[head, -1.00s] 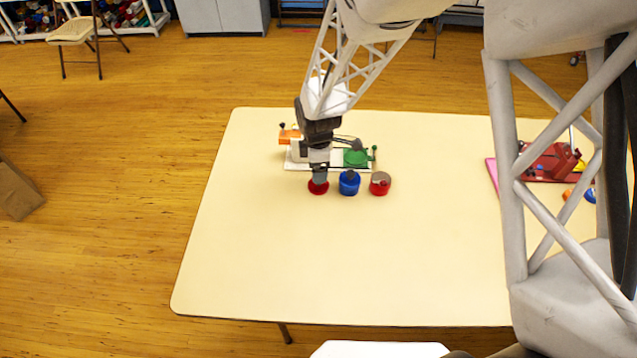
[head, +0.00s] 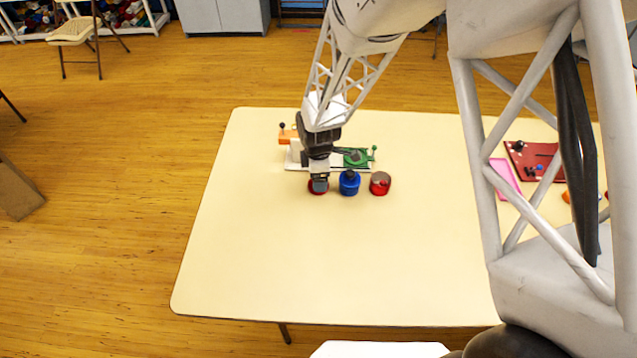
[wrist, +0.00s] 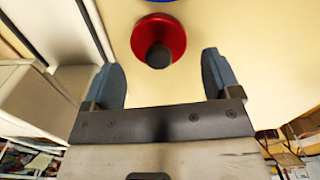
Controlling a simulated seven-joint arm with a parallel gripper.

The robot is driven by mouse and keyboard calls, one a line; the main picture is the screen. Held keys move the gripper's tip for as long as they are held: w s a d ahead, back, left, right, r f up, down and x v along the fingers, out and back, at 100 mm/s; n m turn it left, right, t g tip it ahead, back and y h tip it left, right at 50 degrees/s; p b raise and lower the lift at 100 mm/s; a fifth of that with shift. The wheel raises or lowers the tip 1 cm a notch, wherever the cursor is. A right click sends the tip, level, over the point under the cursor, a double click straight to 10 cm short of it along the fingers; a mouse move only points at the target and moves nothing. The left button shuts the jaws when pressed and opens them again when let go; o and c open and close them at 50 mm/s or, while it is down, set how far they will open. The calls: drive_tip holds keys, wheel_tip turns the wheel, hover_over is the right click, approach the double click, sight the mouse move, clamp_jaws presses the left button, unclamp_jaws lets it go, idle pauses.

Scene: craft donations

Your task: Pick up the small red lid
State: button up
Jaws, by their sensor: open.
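The small red lid (wrist: 172,33) is a flat red disc with a dark round knob (wrist: 158,56). In the wrist view it lies on the cream table just beyond my fingertips, roughly centred between them. In the head view the red lid (head: 318,190) is partly hidden by my gripper (head: 319,180), which is over it. My gripper (wrist: 166,70) is open and empty, with one finger on each side and apart from the lid.
A blue pot (head: 349,185) stands close to the right of the lid, and a red pot (head: 380,184) beyond it. A white tray (head: 293,162) with green and orange items is behind. A dark red board (head: 527,160) lies far right. The table's (head: 290,260) front is clear.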

drive_tip(key=shift+w+f, duration=0.1)
drive_tip(key=shift+f, duration=1.7)
drive_tip(key=c, duration=0.7)
drive_tip(key=shift+r, duration=0.2)
drive_tip(key=shift+r, duration=0.55)
wheel_tip(320, 180, up, 2)
drive_tip(key=shift+r, duration=0.1)
drive_tip(key=s+d, duration=0.1)
drive_tip(key=s, duration=0.4)
drive_tip(key=s+d+r, duration=0.1)
drive_tip(key=s+d, duration=0.1)
drive_tip(key=s, duration=0.3)
drive_tip(key=s+d, duration=0.2)
drive_tip(key=s, duration=0.3)
drive_tip(key=shift+d+r, duration=0.15)
drive_tip(key=shift+d, duration=0.1)
